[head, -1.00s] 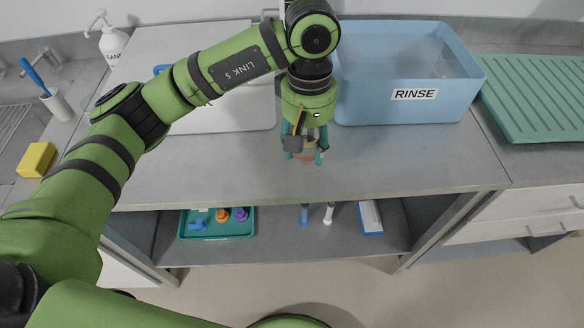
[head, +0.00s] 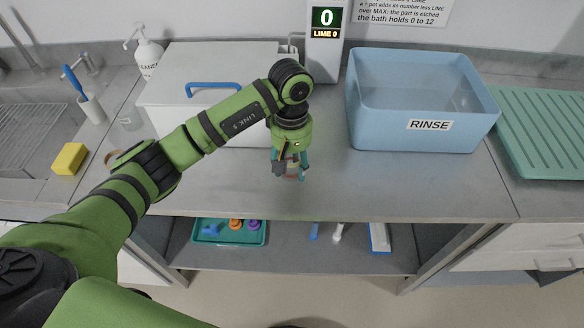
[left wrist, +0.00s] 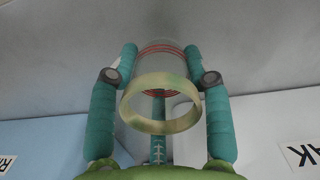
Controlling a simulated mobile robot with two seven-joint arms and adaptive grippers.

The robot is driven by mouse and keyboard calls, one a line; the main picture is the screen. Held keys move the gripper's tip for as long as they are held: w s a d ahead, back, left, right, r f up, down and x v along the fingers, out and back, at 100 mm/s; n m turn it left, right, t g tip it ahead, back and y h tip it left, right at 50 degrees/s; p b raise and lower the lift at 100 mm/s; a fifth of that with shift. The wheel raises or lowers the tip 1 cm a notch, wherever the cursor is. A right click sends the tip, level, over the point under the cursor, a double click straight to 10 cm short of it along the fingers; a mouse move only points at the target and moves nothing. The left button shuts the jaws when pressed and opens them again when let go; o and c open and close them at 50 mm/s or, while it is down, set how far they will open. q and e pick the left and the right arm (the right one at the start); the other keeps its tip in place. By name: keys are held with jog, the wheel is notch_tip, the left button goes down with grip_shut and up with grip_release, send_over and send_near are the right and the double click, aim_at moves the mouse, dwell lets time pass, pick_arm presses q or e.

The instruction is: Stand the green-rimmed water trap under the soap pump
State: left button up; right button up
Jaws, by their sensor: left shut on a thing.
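My left gripper (head: 289,172) is shut on a small clear cup (left wrist: 160,75). In the left wrist view the cup has a pale yellow-green rim (left wrist: 160,126) and red bands at its far end, between the teal fingers. It is over the front part of the counter; whether it touches the counter is unclear. The soap pump (head: 148,52) is a white bottle with a spout at the back left, well away from the gripper. My right gripper is not in view.
A white lidded box (head: 170,112) with a blue handle stands behind my arm. The blue RINSE tub (head: 430,138) stands right. The front counter (head: 400,185) is clear.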

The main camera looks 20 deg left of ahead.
aim_at(292, 173)
pick_arm(q)
notch_tip(292, 173, down, 2)
jog(key=shift+f+p, duration=0.15)
jog(key=shift+p, duration=0.3)
jog(key=shift+f, duration=0.3)
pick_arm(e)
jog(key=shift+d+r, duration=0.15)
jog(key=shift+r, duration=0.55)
pick_arm(q)
jog(key=shift+f, duration=0.1)
jog(key=shift+f, duration=0.15)
jog(key=o, duration=1.1)
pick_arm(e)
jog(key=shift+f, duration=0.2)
